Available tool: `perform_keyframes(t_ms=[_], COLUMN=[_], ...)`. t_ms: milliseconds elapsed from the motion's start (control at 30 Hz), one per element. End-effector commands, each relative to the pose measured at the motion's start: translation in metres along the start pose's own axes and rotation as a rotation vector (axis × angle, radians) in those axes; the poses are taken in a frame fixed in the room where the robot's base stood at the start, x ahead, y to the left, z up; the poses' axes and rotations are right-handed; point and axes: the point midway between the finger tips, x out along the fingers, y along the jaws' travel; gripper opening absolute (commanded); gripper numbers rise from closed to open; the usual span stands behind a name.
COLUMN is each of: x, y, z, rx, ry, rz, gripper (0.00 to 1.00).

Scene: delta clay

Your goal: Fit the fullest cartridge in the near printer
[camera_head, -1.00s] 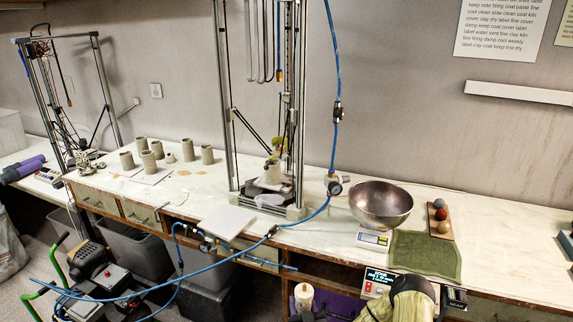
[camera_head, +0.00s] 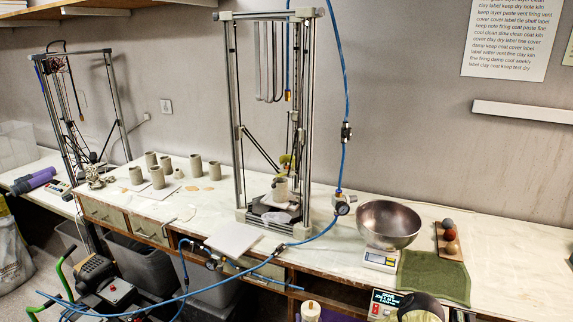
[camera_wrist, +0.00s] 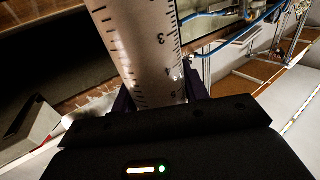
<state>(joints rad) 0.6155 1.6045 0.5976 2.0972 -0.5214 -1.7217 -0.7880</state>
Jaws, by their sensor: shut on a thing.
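My gripper (camera_wrist: 157,92) is shut on a pale cartridge (camera_wrist: 145,40) with black scale marks and numbers, in the wrist view. Its fingers press the two sides of the tube; its far end runs out of the picture and its fill level cannot be told. The near printer (camera_head: 238,120) is a tall metal frame on the bench in the head view, with a grey clay pot (camera_head: 280,190) on its bed. A cream, round-topped thing (camera_head: 310,312) shows at the bottom edge, cut off; I cannot tell whether it is the held cartridge.
A blue hose (camera_head: 190,296) loops in front of the bench. Clay cups (camera_head: 195,166) and another printer (camera_head: 117,105) stand left.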

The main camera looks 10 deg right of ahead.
Motion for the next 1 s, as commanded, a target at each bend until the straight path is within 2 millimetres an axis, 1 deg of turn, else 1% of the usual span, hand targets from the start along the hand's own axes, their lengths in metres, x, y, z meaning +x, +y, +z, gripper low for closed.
perform_keyframes(t_ms=[333, 467, 600, 667, 1000], x=[-0.001, -0.015, -0.037, -0.042, -0.043], y=[-0.001, 0.001, 0.002, 0.002, 0.002], z=[-0.002, -0.006, -0.017, -0.022, -0.023], rx=[0.001, 0.003, 0.004, 0.003, 0.0], ry=[0.002, -0.003, -0.002, 0.002, 0.005], rz=[-0.001, 0.0, -0.001, -0.001, -0.001], gripper=[0.03, 0.03, 0.03, 0.03, 0.03])
